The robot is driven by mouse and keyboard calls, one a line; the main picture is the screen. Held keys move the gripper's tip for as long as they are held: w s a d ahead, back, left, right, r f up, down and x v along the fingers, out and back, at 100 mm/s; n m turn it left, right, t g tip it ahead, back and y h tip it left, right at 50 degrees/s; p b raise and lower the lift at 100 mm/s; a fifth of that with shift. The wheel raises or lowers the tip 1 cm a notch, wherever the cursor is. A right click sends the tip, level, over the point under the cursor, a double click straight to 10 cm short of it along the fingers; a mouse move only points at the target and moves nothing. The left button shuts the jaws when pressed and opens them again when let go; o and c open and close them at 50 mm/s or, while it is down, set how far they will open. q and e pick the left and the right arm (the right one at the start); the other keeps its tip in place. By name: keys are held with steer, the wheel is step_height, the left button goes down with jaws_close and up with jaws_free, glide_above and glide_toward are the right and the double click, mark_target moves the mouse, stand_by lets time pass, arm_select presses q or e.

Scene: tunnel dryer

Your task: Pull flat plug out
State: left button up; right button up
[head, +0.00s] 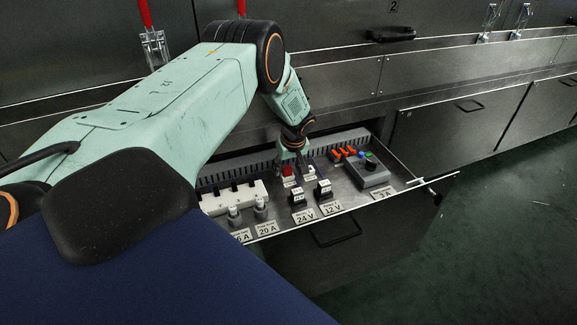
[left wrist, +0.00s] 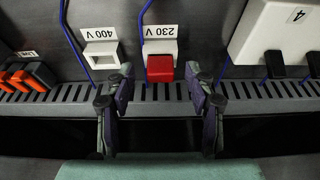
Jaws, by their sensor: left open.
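A red flat plug (left wrist: 159,68) sits in the white socket labelled 230 V (left wrist: 158,47) in the left wrist view. The red plug (head: 288,170) also shows in the head view, in the open drawer. My left gripper (left wrist: 160,85) is open, with one finger on each side of the red plug and a gap to it on both sides. In the head view my left gripper (head: 293,156) is low over the back of the drawer, near the red plug. The white 400 V socket (left wrist: 101,54) beside it has nothing in it. My right gripper is not in view.
Black blocks marked 24 V (head: 298,198) and 12 V (head: 323,190) stand at the front. A grey box with a black knob (head: 368,172) is on the right. Blue cables (left wrist: 140,30) run beside the sockets.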

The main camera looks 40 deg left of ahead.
arm_select(q)
steer(key=shift+c, duration=0.3)
jaws_close()
stand_by(0.6)
